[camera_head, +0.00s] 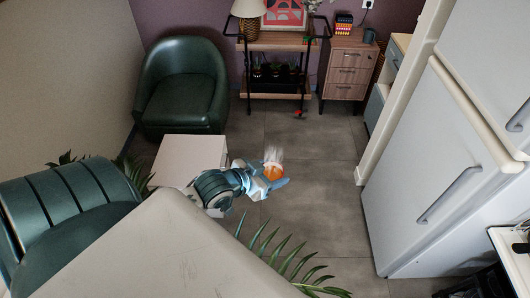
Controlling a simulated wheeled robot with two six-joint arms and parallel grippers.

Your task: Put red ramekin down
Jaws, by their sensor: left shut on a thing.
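My left gripper (272,178) is near the middle of the view, with its fingers pointing right. It is shut on a small orange-red round thing, which I take to be the red ramekin (272,172). The ramekin is held up over the grey tiled floor, and a pale, blurred patch shows at its top edge. The fingers hide part of its side. My right gripper is not in view.
A grey-white fridge (440,170) stands at the right. A green armchair (182,90) stands at the back left, left of a wooden trolley (278,92) and a drawer cabinet (347,70). Plant leaves (285,262) show below the gripper. The floor (325,190) right of the gripper is clear.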

